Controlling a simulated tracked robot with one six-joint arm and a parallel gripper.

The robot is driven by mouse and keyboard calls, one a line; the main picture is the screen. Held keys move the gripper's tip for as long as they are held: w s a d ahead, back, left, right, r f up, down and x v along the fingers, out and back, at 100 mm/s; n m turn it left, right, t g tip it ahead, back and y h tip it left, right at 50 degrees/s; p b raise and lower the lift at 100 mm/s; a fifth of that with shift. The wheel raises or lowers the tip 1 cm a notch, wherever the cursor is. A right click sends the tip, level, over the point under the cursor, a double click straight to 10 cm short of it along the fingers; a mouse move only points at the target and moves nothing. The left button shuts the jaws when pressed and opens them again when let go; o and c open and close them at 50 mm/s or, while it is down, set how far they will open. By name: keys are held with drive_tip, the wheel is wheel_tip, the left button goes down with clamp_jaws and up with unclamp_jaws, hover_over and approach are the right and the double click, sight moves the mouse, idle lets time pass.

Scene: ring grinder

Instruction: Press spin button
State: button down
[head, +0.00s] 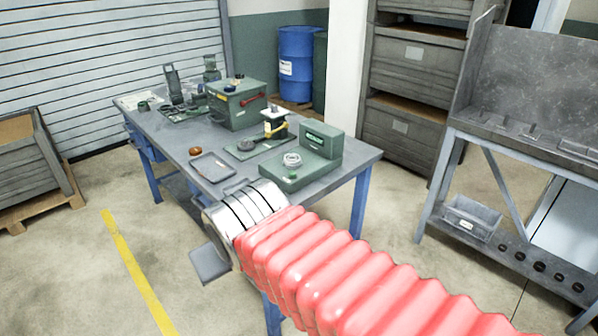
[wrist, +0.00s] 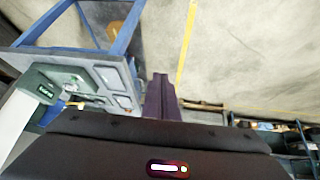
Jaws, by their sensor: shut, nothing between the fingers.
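The green ring grinder (head: 321,140) stands at the near right end of the table, with a round metal part (head: 291,160) on its base. A small bright green spot on the base's front (head: 293,177) looks like a button; I cannot confirm it is the spin button. In the wrist view, a green machine with a pale label (wrist: 48,88) is at the left, partly cut off by my arm. My gripper (wrist: 160,80) is shut and empty, off to the right of the table in the wrist view.
The grey table (head: 343,160) also holds a green box with a red handle (head: 238,104), a device with a yellow part (head: 273,124), a grey tray (head: 211,167) and an orange-brown round piece (head: 195,151). A metal workbench (head: 500,138) stands right. Open floor lies left.

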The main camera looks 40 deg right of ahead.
drive_tip(key=w+d+r+m+t+h, duration=0.1)
drive_tip(key=w+d+r+t+h, duration=0.15)
drive_tip(key=w+d, duration=0.95)
drive_tip(key=w+d+r+t+h, duration=0.25)
drive_tip(key=w+d, duration=0.55)
drive_tip(key=d, duration=0.7)
drive_tip(key=w+d+f+n+t+y, duration=0.1)
drive_tip(key=w+d+f+t+y, duration=0.2)
drive_tip(key=d, duration=0.6)
drive_tip(key=s+d+f+n+y, duration=0.1)
drive_tip(key=s+d+f+y, duration=0.2)
drive_tip(key=s+d+f, duration=0.2)
wheel_tip(320, 180, down, 4)
drive_tip(key=shift+r+t+y, duration=0.1)
drive_tip(key=shift+t+y, duration=0.2)
drive_tip(key=shift+y, duration=0.1)
drive_tip(key=shift+w, duration=0.1)
